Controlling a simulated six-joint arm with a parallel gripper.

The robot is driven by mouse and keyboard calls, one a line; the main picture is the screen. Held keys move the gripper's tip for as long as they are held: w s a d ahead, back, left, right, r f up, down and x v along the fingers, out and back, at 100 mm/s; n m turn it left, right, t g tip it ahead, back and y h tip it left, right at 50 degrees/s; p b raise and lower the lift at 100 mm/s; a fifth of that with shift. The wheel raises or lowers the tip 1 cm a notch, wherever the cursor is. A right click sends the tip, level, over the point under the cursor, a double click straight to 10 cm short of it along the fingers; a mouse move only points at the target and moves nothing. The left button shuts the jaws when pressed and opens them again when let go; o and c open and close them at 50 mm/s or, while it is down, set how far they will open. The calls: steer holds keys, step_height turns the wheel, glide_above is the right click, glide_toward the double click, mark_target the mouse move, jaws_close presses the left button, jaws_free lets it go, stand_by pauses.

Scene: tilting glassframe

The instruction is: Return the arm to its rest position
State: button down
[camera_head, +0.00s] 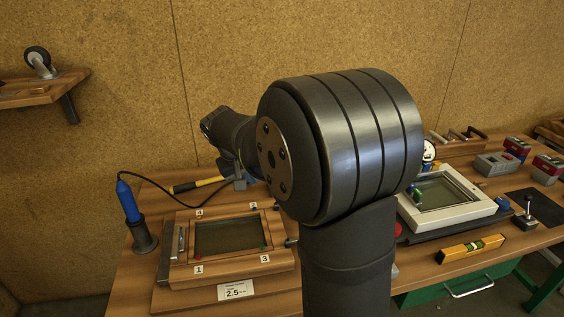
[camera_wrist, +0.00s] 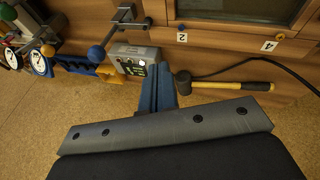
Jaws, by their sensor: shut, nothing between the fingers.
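My arm fills the middle of the head view, and its large grey joint hides the centre of the bench. My gripper (camera_wrist: 157,72) shows in the wrist view as narrow blue fingers, shut with nothing held between them. In the head view the wrist end is behind the big joint, left of it, above the back of the wooden glass frame (camera_head: 178,272). The frame lies on the bench with numbered tags at its corners. In the wrist view part of the frame (camera_wrist: 218,48) is at the top right, apart from the fingers.
A hammer (camera_wrist: 232,86) with a yellow handle lies right of the fingers. A soldering iron (camera_head: 129,202) stands upright at the bench's left, its cable running behind the frame. A white-framed panel (camera_head: 464,214), a spirit level (camera_head: 470,249) and a joystick (camera_head: 526,217) are on the right.

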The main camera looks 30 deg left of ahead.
steer(key=w+d+f, duration=0.1)
steer(key=w+f, duration=0.3)
steer(key=f, duration=0.1)
steer(key=shift+w+d+f, duration=0.2)
steer(key=shift+w, duration=0.15)
steer(key=c, duration=2.1)
jaws_free()
